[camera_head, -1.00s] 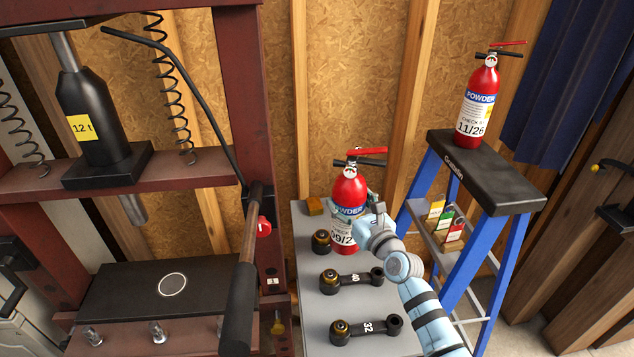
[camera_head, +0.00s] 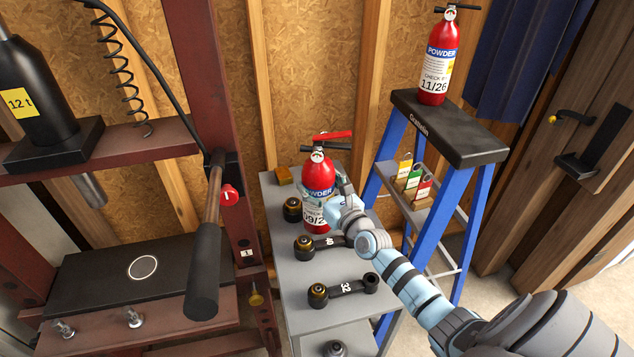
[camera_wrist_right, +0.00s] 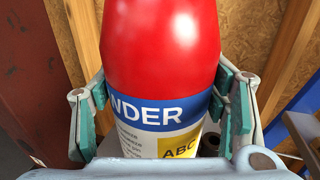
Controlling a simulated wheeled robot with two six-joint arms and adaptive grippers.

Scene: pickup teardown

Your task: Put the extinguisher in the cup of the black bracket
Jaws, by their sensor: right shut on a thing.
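A red extinguisher (camera_head: 318,178) with a blue POWDER label and a date starting 09/2 stands upright at the grey cart. My right gripper (camera_head: 338,203) is shut on its body from the right. In the right wrist view the extinguisher (camera_wrist_right: 165,60) fills the middle between the green-padded fingers. I cannot tell whether its base touches the cart top. A second red extinguisher (camera_head: 436,65), marked 11/26, stands on the ladder's black top. A black bracket (camera_head: 598,142) is on the wooden wall at the far right; its cup is hard to make out. My left gripper is not in view.
The grey cart (camera_head: 288,258) carries black arms with brass bushings, marked 40 and 32, close to the extinguisher. A dark red press (camera_head: 210,85) with a long lever rises at left.

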